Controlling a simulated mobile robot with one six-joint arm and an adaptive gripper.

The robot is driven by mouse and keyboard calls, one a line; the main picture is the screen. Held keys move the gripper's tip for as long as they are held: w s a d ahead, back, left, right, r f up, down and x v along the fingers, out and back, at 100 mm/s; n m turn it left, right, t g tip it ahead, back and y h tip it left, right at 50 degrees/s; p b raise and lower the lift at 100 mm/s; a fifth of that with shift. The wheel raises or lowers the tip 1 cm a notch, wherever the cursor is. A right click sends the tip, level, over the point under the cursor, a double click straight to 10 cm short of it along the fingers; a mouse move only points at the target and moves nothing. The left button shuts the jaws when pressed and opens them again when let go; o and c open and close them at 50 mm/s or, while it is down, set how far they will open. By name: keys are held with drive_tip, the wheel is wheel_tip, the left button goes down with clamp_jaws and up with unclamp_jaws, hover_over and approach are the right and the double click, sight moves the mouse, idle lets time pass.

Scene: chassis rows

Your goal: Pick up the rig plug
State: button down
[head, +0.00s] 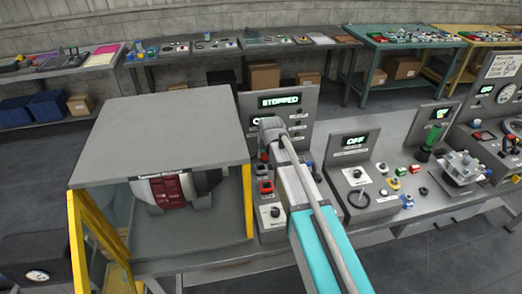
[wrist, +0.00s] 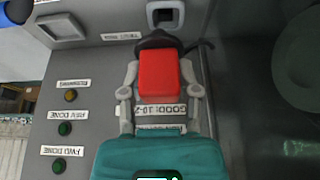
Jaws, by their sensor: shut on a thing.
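The rig plug (wrist: 158,75) is a red block with a black end and a dark cable going off to the right in the wrist view. My gripper (wrist: 160,85) has its two grey fingers on either side of the red block and is shut on it. The plug's black end points toward a square socket (wrist: 163,14) on the grey panel, with a small gap between them in this picture. In the head view my gripper (head: 268,132) is in front of the panel reading STOPPED (head: 279,100); my arm mostly hides the plug there.
In the wrist view, a second socket (wrist: 62,27) and several indicator lights (wrist: 65,129) are on the panel at left. In the head view, a grey covered booth (head: 165,130) stands left of my arm and an OFF control box (head: 355,165) right of it.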

drive_tip(key=s+d+r+p, duration=0.4)
drive_tip(key=s, duration=0.4)
drive_tip(key=shift+s+d+r, duration=0.2)
drive_tip(key=shift+s+r, duration=0.1)
drive_tip(key=shift+r, duration=0.1)
wheel_tip(320, 180, down, 3)
drive_tip(key=b, duration=0.2)
drive_tip(key=shift+r+b, duration=0.2)
drive_tip(key=shift+b, duration=0.15)
drive_tip(key=shift+s, duration=0.15)
idle(0.3)
